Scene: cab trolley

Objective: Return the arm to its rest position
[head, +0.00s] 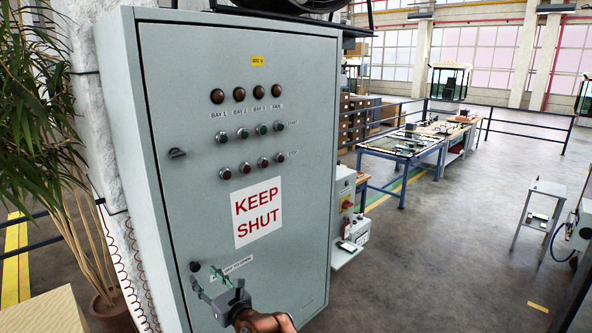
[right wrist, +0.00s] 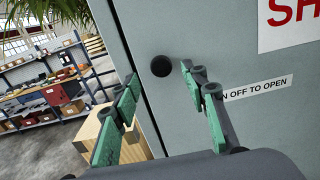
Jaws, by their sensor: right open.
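My right gripper (head: 214,279) is in front of the lower left of a grey electrical cabinet (head: 238,120). In the right wrist view the gripper (right wrist: 159,80) is open and empty, its two green-padded fingers apart. A round black knob (right wrist: 162,66) on the cabinet door shows between and beyond the fingertips, and I see no contact with it. The knob also shows in the head view (head: 195,267), just left of the gripper. A label beside it, partly hidden by a finger, reads "OFF TO OPEN". The cabinet door looks shut. My left gripper is not in view.
A potted plant (head: 35,110) stands left of the cabinet, with a coiled red cable between. A control box (head: 345,200) stands right of the cabinet. Workbenches (head: 400,147) are farther back. Open floor lies to the right.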

